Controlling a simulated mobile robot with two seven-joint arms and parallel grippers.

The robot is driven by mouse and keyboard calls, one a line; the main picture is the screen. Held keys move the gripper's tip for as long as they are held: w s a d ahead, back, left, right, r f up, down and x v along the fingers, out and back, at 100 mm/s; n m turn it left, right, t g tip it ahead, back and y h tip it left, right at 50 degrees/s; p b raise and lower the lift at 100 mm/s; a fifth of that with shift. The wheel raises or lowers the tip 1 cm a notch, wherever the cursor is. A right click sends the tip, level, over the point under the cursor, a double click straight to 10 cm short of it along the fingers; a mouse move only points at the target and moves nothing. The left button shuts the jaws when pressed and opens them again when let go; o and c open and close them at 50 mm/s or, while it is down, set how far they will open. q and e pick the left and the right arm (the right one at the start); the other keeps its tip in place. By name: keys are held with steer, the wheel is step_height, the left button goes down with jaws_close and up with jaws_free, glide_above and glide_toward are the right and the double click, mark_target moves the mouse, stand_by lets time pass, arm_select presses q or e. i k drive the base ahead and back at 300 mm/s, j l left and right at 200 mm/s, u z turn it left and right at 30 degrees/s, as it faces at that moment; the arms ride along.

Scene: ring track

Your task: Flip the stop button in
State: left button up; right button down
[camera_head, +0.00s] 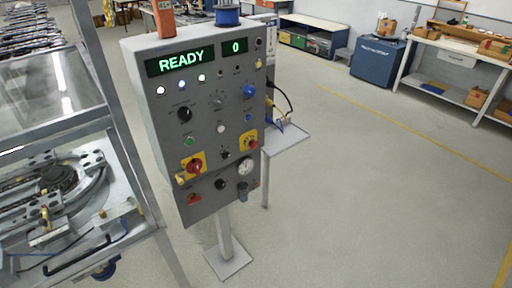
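A grey control panel (207,108) stands on a post left of the middle. A red knob on a yellow plate (195,167) sits at its lower left, with a small yellow piece beside it. A second, smaller red knob on a yellow plate (251,143) sits at its lower right. I cannot tell from the picture which of the two is the stop button, or whether either is pressed in. A green button (189,142) is above the left knob. The display (181,60) reads READY, and a smaller one (235,47) reads 0. Neither gripper is in view.
A framed machine with a curved track (60,185) stands close on the left. A small grey shelf (288,136) juts out right of the panel. A blue cabinet (376,60) and a workbench (460,55) stand at the back. The floor to the right is clear.

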mark_target(254, 145)
steer(key=i+j+u, duration=0.5)
steer(key=i, duration=0.3)
